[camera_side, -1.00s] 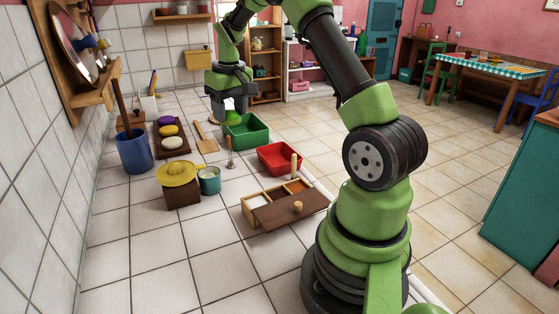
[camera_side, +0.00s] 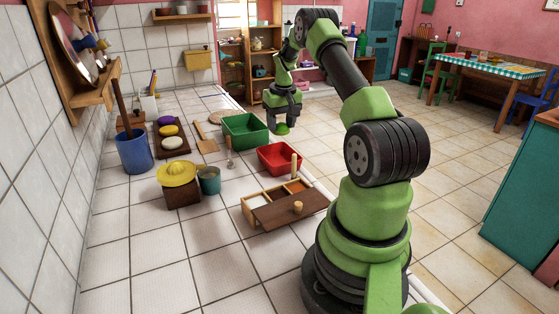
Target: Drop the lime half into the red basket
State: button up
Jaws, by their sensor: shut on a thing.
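My gripper (camera_side: 282,122) is shut on the lime half (camera_side: 281,129), a small green piece at its fingertips. It holds the lime half in the air, in the picture just above the far edge of the red basket (camera_side: 279,159). The red basket stands open on the tiled surface, left of my arm's base and behind the wooden box. Whether the lime half is directly over the basket or beyond it cannot be told from this one view. The inside of the basket looks empty where it shows.
A green basket (camera_side: 245,131) stands behind and left of the red one. A wooden compartment box (camera_side: 285,206) with a sliding lid is in front. A teal pot (camera_side: 209,181), a blue bin (camera_side: 134,151) and a yellow-topped box (camera_side: 177,184) are to the left.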

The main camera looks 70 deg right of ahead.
jog(key=shift+f, duration=0.55)
jog(key=o, duration=1)
jog(key=r, duration=0.6)
jog(key=s+a+r, duration=0.1)
jog(key=r, duration=0.3)
jog(key=shift+w, duration=0.1)
